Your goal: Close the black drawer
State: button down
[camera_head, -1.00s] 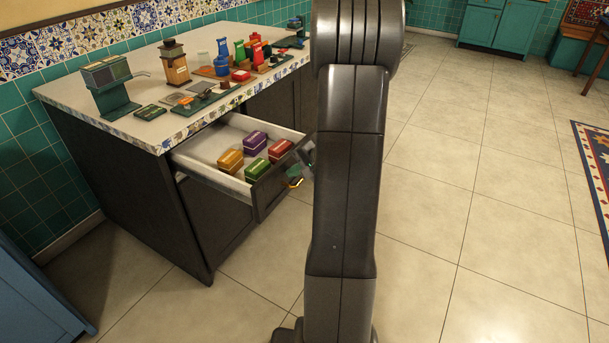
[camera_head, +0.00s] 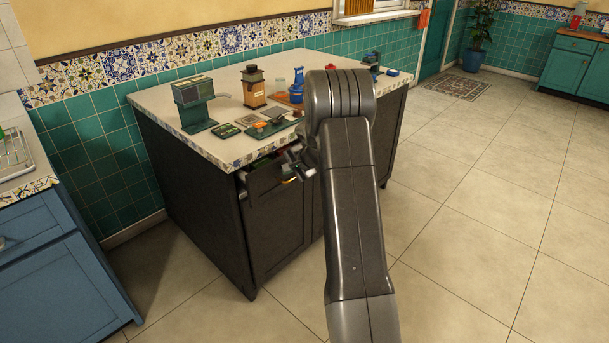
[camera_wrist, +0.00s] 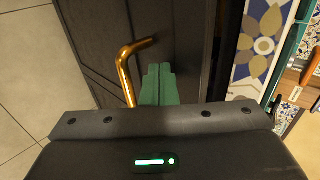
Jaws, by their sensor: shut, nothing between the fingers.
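The black drawer front (camera_head: 268,186) is close to the dark cabinet, with a narrow gap and a sliver of the drawer's inside showing at its top and left edge. My gripper (camera_head: 294,170) is at the drawer front, partly hidden by my arm. In the wrist view, my gripper's green fingers (camera_wrist: 157,82) are together with nothing between them. They point at the dark drawer front (camera_wrist: 95,35) beside its brass handle (camera_wrist: 128,72), and look to be against the front or very near it. The boxes in the drawer are mostly hidden.
The tiled-edge countertop (camera_head: 150,98) is above the drawer and holds a green machine (camera_head: 195,100), a grinder (camera_head: 253,88) and small items. A blue cabinet (camera_head: 55,265) stands at the left. The floor at the right (camera_head: 480,200) is clear.

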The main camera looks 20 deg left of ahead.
aim_at(276, 161)
jog(key=a, duration=0.1)
jog(key=w+a+p, duration=0.1)
jog(key=a, duration=0.1)
jog(key=w+a, duration=0.1)
jog(key=a, duration=0.1)
jog(key=shift+a, duration=0.2)
jog(key=shift+a+r, duration=0.1)
jog(key=shift+r, duration=0.05)
jog(key=shift+w+r, duration=0.1)
